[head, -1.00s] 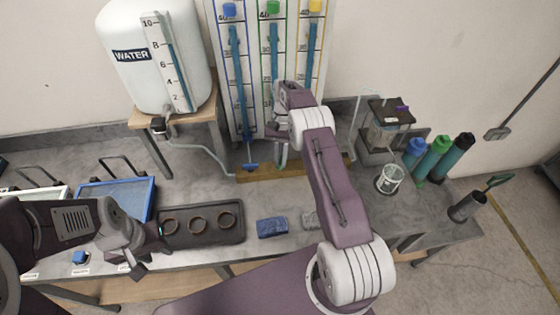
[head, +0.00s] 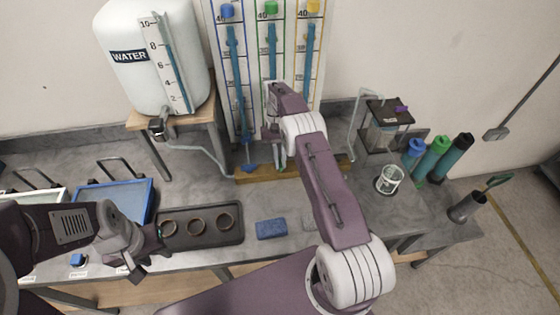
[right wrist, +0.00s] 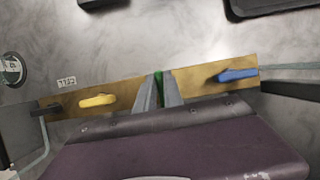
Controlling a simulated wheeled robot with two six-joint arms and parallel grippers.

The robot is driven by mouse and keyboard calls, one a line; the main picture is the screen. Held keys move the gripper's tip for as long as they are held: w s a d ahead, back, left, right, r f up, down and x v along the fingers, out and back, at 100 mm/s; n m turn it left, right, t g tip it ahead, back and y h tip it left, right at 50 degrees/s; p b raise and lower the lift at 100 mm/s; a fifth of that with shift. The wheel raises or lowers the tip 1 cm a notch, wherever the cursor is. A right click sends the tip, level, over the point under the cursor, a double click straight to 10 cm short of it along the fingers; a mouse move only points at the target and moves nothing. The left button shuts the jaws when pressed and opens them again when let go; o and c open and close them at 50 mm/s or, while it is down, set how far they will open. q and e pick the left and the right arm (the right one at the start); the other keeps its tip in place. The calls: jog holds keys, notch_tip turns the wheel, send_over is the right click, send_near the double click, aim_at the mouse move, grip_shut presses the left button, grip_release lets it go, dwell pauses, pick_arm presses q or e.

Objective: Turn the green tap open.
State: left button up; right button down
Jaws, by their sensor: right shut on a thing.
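The green tap shows only as a green sliver (right wrist: 159,84) between the fingers of my right gripper (right wrist: 160,92) in the right wrist view. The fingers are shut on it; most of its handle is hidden. In the head view my right gripper (head: 279,157) is at the wooden board (head: 256,175) below the green-marked tube (head: 272,52), and the tap is hidden there. A yellow tap (right wrist: 97,100) and a blue tap (right wrist: 238,75) lie along the board on either side. My left gripper (head: 148,247) hangs near the front left edge of the bench; its jaws are unclear.
A white water tank (head: 150,70) stands on a wooden stand at the back left. A black tray with rings (head: 236,236), a blue sponge (head: 271,228) and a glass beaker (head: 389,180) stand on the bench. Several coloured bottles (head: 433,158) stand at the right.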

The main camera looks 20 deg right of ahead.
jog(key=shift+w+d+r, duration=0.1)
jog(key=shift+w, duration=0.1)
jog(key=c, duration=1.6)
grip_release()
jog(key=shift+o, duration=0.7)
notch_tip(320, 180, up, 4)
jog(key=shift+d+f+b, duration=0.1)
jog(key=shift+b, duration=0.6)
jog(key=s+d+r+b, duration=0.3)
jog(key=s+d+r, duration=0.3)
jog(key=s, duration=0.3)
jog(key=shift+s+r, duration=0.35)
jog(key=shift+r, duration=0.15)
jog(key=shift+d, duration=0.1)
